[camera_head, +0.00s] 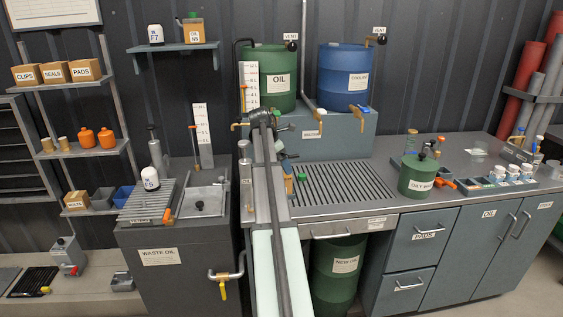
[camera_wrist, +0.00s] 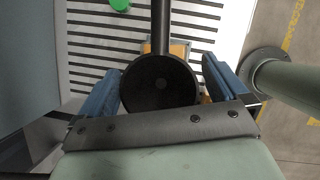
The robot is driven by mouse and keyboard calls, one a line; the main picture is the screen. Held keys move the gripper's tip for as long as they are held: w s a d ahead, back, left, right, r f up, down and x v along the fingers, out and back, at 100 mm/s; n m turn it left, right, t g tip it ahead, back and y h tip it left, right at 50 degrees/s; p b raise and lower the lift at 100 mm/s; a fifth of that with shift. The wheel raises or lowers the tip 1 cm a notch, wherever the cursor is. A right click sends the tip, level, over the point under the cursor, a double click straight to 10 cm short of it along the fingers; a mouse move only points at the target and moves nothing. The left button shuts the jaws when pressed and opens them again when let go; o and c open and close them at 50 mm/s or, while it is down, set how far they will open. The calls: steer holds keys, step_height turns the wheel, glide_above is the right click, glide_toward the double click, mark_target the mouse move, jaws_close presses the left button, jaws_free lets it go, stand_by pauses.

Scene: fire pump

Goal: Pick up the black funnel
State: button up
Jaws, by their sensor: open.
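The black funnel (camera_wrist: 160,85) appears in the wrist view as a dark round piece with a straight stem running up the picture. My gripper (camera_wrist: 161,66) is open, with one blue finger on each side of the round piece. A gap shows at the right finger; the left finger is very close, and I cannot tell whether it touches. In the head view my gripper (camera_head: 284,157) is over the left end of the slatted drain. There my arm and its surroundings make the funnel hard to pick out.
The slatted drain (camera_head: 345,186) lies to the right of my gripper. Small green-topped and orange-brown items (camera_head: 289,185) stand close by. The green oil drum (camera_head: 267,75) and blue coolant drum (camera_head: 343,72) stand behind. A green oily-waste can (camera_head: 417,176) stands further right.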

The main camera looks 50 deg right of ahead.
steer(key=shift+c, duration=0.5)
steer(key=c, duration=1)
